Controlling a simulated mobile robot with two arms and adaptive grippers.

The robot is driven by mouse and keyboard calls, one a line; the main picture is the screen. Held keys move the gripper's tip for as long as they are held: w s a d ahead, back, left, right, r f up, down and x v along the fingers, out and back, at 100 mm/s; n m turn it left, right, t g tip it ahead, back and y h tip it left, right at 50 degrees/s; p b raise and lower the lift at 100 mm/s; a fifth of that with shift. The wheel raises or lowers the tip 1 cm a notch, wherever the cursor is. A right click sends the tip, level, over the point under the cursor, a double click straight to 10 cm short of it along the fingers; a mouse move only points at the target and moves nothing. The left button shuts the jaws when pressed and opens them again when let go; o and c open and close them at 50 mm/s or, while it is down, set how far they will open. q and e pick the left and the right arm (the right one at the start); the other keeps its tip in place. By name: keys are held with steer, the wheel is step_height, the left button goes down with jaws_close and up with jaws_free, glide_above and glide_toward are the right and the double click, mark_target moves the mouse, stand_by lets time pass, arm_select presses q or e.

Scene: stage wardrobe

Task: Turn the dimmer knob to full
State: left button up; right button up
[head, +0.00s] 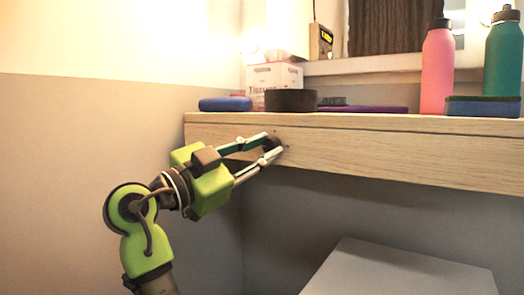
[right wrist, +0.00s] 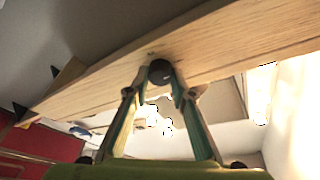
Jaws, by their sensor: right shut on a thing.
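The dimmer knob (head: 271,142) is a small dark round knob on the front face of the wooden counter, near its left end. In the right wrist view the knob (right wrist: 160,71) shows as a black disc with a small pale mark near its lower right edge. My right gripper (head: 273,146) has its fingertips on either side of the knob and is shut on it; the same grip shows in the right wrist view (right wrist: 159,80). The knob's exact setting is hard to read. My left gripper is not in view.
On the wooden counter (head: 400,143) stand a blue oval item (head: 225,104), a black round tin (head: 291,101), a tissue box (head: 273,76), a purple flat item (head: 362,109), a pink bottle (head: 437,70), a teal bottle (head: 503,60) and a blue sponge (head: 482,107). A white surface (head: 400,272) is below.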

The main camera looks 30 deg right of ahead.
steer(key=o, duration=1.1)
steer(key=shift+a, duration=0.1)
steer(key=v, duration=0.7)
steer(key=shift+a, duration=0.2)
steer(key=shift+f, duration=0.15)
